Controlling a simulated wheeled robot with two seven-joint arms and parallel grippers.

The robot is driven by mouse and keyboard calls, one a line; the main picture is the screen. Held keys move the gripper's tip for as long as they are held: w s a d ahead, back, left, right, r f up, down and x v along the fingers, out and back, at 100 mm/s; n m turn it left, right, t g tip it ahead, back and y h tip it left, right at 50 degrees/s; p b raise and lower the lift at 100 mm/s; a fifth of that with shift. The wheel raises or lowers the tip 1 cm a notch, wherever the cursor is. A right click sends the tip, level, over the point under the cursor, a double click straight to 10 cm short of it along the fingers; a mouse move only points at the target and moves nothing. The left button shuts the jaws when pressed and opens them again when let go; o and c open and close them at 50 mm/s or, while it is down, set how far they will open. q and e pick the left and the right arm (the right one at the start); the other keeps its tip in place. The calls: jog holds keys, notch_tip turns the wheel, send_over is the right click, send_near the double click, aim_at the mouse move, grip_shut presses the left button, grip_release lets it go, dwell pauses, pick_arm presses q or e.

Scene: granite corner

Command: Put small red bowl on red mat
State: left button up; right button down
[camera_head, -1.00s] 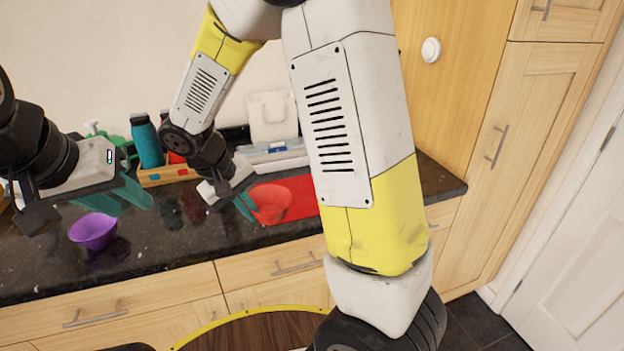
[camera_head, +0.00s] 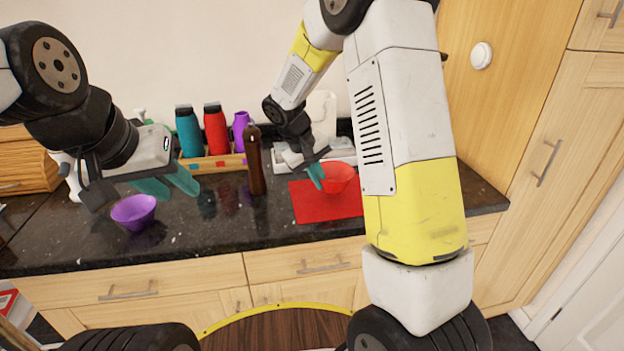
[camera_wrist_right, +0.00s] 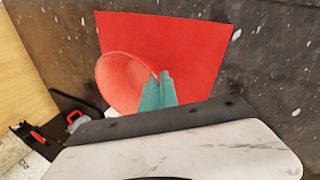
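The small red bowl (camera_head: 342,177) is over the back part of the red mat (camera_head: 320,207) in the head view. My right gripper (camera_head: 317,176) is shut on its left side. In the right wrist view the bowl (camera_wrist_right: 122,82) looks tilted in the fingers (camera_wrist_right: 157,92) and overlaps the left edge of the mat (camera_wrist_right: 190,50). I cannot tell whether its base touches the mat. The mat lies flat on the dark counter. My left gripper (camera_head: 170,184) is open and empty, above and behind a purple bowl.
The purple bowl (camera_head: 134,212) stands on the left of the counter (camera_head: 230,229). A dark brown bottle (camera_head: 255,162) stands left of the mat. Teal (camera_head: 188,132) and red (camera_head: 215,130) bottles stand by a wooden rack (camera_head: 222,163). A white tray (camera_head: 290,157) lies behind the mat.

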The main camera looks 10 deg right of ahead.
jog(key=shift+a+x, duration=0.15)
jog(key=shift+x, duration=0.75)
jog(key=shift+a+x, duration=0.2)
jog(key=shift+x, duration=0.65)
jog(key=shift+w+f, duration=0.1)
jog(key=shift+f, duration=0.1)
jog(key=shift+f, duration=0.15)
jog(key=c, duration=1.6)
grip_release()
jog(key=shift+c, duration=0.2)
jog(key=v, duration=1.1)
jog(key=s+d+r+m+t+y, duration=0.1)
jog(key=s+r, duration=0.5)
jog(key=s, duration=0.6)
jog(key=s+d+r+m+t+y, duration=0.2)
jog(key=s+r+y, duration=0.3)
jog(key=s, duration=0.7)
jog(key=shift+d+r+t, duration=0.5)
jog(key=shift+t, duration=0.3)
